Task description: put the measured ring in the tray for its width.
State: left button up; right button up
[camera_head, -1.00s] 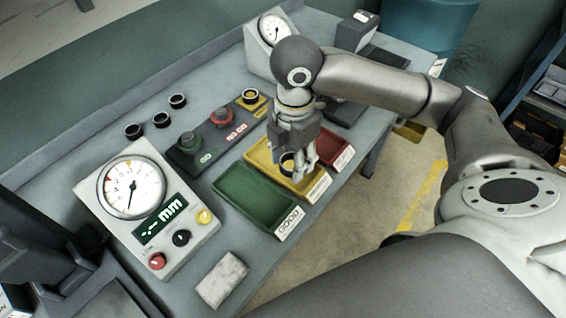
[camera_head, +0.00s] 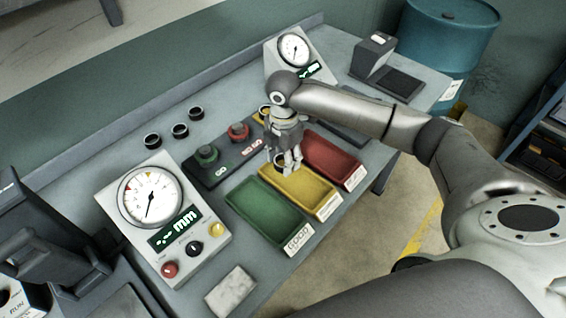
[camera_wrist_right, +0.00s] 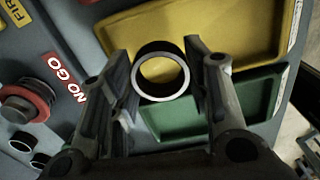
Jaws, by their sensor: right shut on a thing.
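My right gripper (camera_head: 287,165) is shut on a dark ring with a bright rim (camera_wrist_right: 137,74). The fingers stand on either side of the ring in the right wrist view. The gripper is over the back end of the yellow tray (camera_head: 298,190); the yellow tray also shows in the wrist view (camera_wrist_right: 235,40). The green tray (camera_head: 262,210) is left of the yellow tray and the red tray (camera_head: 330,160) is right of it. All three look empty. The ring's height above the tray is hard to tell. My left gripper is not seen.
Behind the trays is a dark gauge block with a green knob (camera_head: 207,154) and a red knob (camera_head: 238,131). Several dark rings (camera_head: 180,130) stand behind it. A dial gauge box (camera_head: 160,220) and a pale block (camera_head: 231,290) are at left. Another dial (camera_head: 294,49) stands at the back.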

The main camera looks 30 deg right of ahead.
jog(key=shift+w+f, duration=0.35)
jog(key=shift+f, duration=0.1)
notch_tip(320, 180, down, 2)
jog(key=shift+f+p, duration=0.1)
jog(key=shift+p, duration=0.65)
jog(key=shift+d+f, duration=0.1)
jog(key=shift+f, duration=0.35)
jog(key=shift+f, duration=0.1)
jog(key=o, duration=0.9)
